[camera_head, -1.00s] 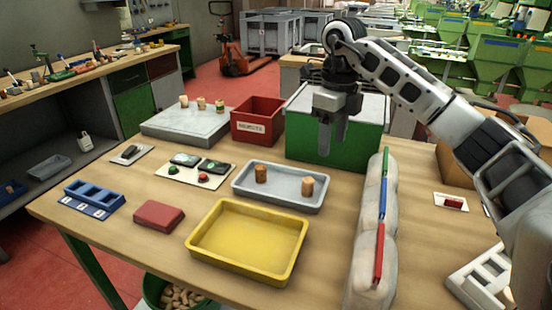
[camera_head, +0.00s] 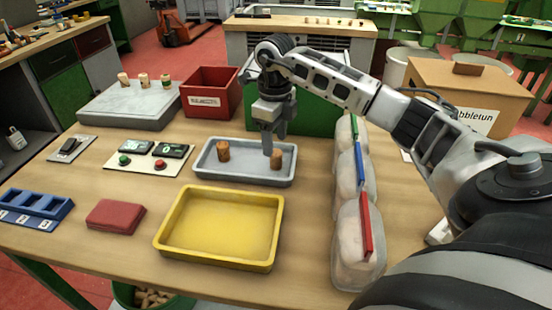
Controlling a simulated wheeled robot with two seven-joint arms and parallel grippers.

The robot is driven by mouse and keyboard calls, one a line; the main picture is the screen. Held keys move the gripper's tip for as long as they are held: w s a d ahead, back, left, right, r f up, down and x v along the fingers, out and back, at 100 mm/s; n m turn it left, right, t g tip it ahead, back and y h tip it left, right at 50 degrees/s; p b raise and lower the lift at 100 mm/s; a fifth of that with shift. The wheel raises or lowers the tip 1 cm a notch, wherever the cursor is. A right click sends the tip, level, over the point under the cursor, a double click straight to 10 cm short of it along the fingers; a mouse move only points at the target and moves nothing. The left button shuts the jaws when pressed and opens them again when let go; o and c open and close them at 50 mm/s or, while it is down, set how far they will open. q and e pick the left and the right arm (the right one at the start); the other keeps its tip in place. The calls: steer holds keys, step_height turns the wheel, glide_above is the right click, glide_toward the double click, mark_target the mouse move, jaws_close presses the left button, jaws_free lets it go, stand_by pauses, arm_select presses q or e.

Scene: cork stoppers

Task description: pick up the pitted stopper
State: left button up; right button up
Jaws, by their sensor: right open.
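Two cork stoppers stand upright in the grey tray (camera_head: 240,177). The left stopper (camera_head: 223,151) is darker brown. The right stopper (camera_head: 276,158) is a little lighter. At this size I cannot make out pits on either one. My right gripper (camera_head: 269,150) points down over the tray, its fingertips just left of and close to the right stopper. It is open and holds nothing; whether a finger touches the stopper I cannot tell. My left gripper is out of view.
A yellow tray (camera_head: 162,241) lies in front of the grey tray. A red bin (camera_head: 211,87) and a green box (camera_head: 310,115) stand behind. Three stoppers stand on a grey slab (camera_head: 110,113).

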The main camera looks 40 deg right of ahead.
mark_target(276, 152)
step_height(276, 152, down, 4)
steer(key=shift+s+f+p, duration=0.15)
steer(key=shift+f+p, duration=0.1)
steer(key=shift+p, duration=0.1)
steer(key=shift+d, duration=0.1)
steer(key=c, duration=1)
steer(key=shift+r, duration=0.1)
